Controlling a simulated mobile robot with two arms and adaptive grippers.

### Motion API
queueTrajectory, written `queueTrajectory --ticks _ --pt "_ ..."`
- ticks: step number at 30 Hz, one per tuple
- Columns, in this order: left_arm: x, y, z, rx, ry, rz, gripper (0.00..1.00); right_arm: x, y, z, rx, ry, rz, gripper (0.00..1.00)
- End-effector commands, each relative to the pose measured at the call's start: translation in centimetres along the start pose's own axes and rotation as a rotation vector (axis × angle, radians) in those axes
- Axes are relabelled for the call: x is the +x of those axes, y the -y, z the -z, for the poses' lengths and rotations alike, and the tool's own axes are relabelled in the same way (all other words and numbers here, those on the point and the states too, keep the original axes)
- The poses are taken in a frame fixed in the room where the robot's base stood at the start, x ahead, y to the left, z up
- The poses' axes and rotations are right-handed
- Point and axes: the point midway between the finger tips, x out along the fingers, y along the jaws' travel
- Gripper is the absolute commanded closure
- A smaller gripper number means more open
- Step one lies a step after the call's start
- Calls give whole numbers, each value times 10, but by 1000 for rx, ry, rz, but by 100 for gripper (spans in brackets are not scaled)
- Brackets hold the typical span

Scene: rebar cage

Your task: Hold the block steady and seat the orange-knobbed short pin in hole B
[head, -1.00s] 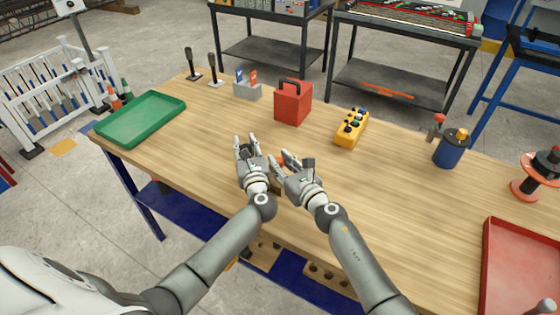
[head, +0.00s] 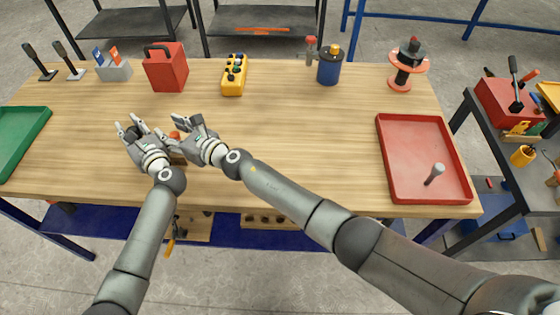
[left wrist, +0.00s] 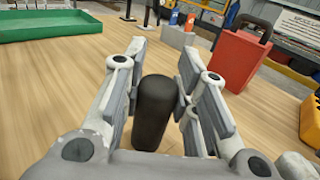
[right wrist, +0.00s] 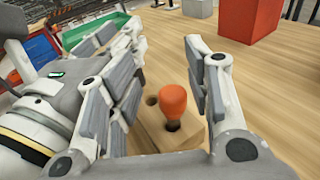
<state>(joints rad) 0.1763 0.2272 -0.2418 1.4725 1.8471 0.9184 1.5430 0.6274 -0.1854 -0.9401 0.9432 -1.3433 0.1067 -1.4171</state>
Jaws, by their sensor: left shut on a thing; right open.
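A wooden block (right wrist: 185,138) sits on the bench, partly hidden by my grippers. The orange-knobbed pin (right wrist: 173,101) stands upright over a dark hole in it, and another hole (right wrist: 152,101) shows beside it. I cannot read any hole letters or tell how deep the pin sits. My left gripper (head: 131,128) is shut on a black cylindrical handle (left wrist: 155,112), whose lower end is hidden. My right gripper (right wrist: 163,75) is open, its fingers on either side of the orange knob with gaps. In the head view the knob (head: 175,135) shows between my grippers.
A red box (head: 166,70), a yellow button box (head: 234,76) and a blue can (head: 328,68) stand along the back. A red tray (head: 396,187) holding a grey-knobbed pin (head: 435,173) is at right, a green tray (head: 12,150) at left. The bench middle is clear.

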Motion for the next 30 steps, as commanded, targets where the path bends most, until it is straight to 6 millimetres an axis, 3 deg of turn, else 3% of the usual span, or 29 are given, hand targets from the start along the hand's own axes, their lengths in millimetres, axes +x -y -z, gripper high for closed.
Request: queueTrajectory --ticks 6,20,30 --pt "-2 4 1 0 -3 8 100 -1 -6 -9 0 3 -14 50" --pt "-2 5 1 -1 -3 11 100 1 -5 14 7 1 -10 50" --pt "-2 4 1 -2 -3 10 100 1 -5 -10 -5 10 -15 50"
